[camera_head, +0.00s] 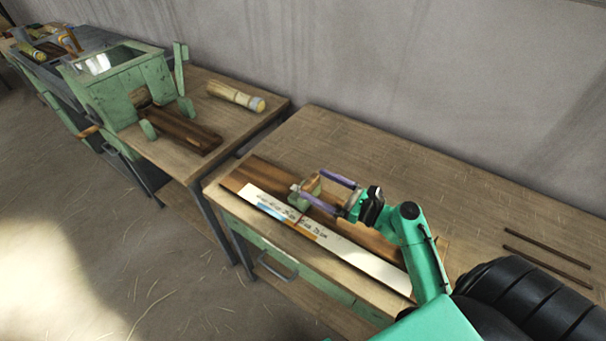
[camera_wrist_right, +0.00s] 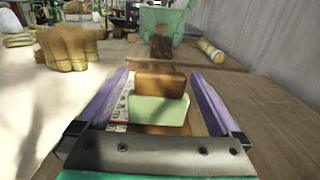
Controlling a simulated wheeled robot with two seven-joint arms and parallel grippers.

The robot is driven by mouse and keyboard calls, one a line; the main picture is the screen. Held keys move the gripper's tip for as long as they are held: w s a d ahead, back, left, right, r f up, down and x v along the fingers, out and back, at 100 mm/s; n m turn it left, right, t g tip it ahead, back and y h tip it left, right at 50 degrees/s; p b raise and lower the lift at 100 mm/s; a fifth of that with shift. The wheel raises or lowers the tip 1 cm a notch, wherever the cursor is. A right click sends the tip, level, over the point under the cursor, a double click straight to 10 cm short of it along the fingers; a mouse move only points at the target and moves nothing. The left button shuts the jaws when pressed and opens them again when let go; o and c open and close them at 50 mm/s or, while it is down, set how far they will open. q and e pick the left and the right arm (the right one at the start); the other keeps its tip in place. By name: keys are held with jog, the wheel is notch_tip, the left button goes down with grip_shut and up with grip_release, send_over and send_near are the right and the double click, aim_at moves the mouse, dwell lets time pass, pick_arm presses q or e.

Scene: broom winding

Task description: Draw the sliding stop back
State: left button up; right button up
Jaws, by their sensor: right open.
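The sliding stop (camera_head: 311,185) is a small pale green block on the long dark wooden board (camera_head: 262,172), beside a white printed scale strip (camera_head: 355,259). In the right wrist view the stop (camera_wrist_right: 158,111) shows a green face with a brown wooden part behind it. My right gripper (camera_head: 308,180) is open, its two purple fingers on either side of the stop. In the wrist view a gap shows between each finger and the block, so contact is not visible. My left gripper is not in view.
Two dark rods (camera_head: 547,254) lie at the table's right. The wall rises behind. The table top behind the board is clear.

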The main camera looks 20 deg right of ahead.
jog(key=p+x, duration=0.1)
jog(key=x, duration=0.4)
jog(key=shift+w, duration=0.2)
jog(key=shift+w+a+f, duration=0.1)
jog(key=shift+w, duration=0.2)
jog(key=shift+s, duration=0.1)
grip_shut()
jog(key=shift+w+a, duration=0.3)
jog(key=shift+w, duration=0.05)
jog(key=b+x, duration=0.1)
jog(key=x, duration=1)
jog(key=shift+w+a, duration=0.15)
jog(key=shift+a, duration=0.05)
jog(key=b+x, duration=0.1)
jog(key=x, duration=0.5)
jog(key=shift+a, duration=0.1)
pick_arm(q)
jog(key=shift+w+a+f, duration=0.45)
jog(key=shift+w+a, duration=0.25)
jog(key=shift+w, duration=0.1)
pick_arm(e)
jog(key=shift+r, duration=0.25)
